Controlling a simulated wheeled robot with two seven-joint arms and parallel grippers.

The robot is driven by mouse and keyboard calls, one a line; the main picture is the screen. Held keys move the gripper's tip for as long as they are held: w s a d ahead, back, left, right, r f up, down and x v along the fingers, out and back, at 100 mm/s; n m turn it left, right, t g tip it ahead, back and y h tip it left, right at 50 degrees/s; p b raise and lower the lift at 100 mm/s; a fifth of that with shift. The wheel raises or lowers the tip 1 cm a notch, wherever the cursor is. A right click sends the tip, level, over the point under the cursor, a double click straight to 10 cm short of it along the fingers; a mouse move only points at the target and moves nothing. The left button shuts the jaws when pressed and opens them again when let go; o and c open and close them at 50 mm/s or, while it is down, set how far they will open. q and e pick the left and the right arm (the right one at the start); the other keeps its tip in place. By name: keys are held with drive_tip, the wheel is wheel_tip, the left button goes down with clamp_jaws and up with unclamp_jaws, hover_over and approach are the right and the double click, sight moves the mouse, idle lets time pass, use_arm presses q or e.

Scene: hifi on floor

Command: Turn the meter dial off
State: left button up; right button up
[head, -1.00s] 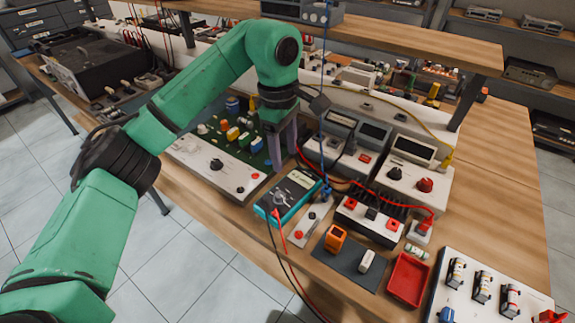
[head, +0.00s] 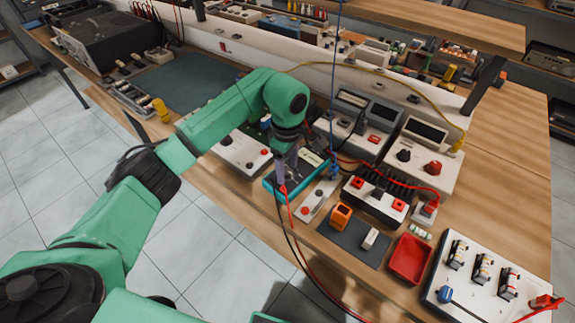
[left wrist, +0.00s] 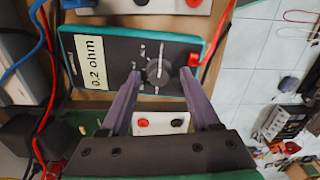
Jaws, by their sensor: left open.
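The meter (head: 309,164) is a dark box with a teal rim lying on the wooden bench. In the left wrist view its face (left wrist: 108,52) shows a "0.2 ohm" display and a round dial (left wrist: 158,71) with a pointer and small markings. My left gripper (head: 285,184) points down at the meter and hides the dial in the head view. In the left wrist view the open left gripper (left wrist: 161,74) has one fingertip on each side of the dial. I cannot tell whether they touch it. My right gripper is not in view.
Red leads run from the meter's red plug (left wrist: 193,60). Beside the meter are a small white switch plate (head: 318,200), a black finned block (head: 380,192) and a red tray (head: 410,258). Grey instruments (head: 362,125) stand behind. A blue cable hangs close to the gripper.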

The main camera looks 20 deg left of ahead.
use_arm(q)
drive_tip(key=shift+w, duration=0.1)
drive_tip(key=shift+c, duration=0.3)
clamp_jaws()
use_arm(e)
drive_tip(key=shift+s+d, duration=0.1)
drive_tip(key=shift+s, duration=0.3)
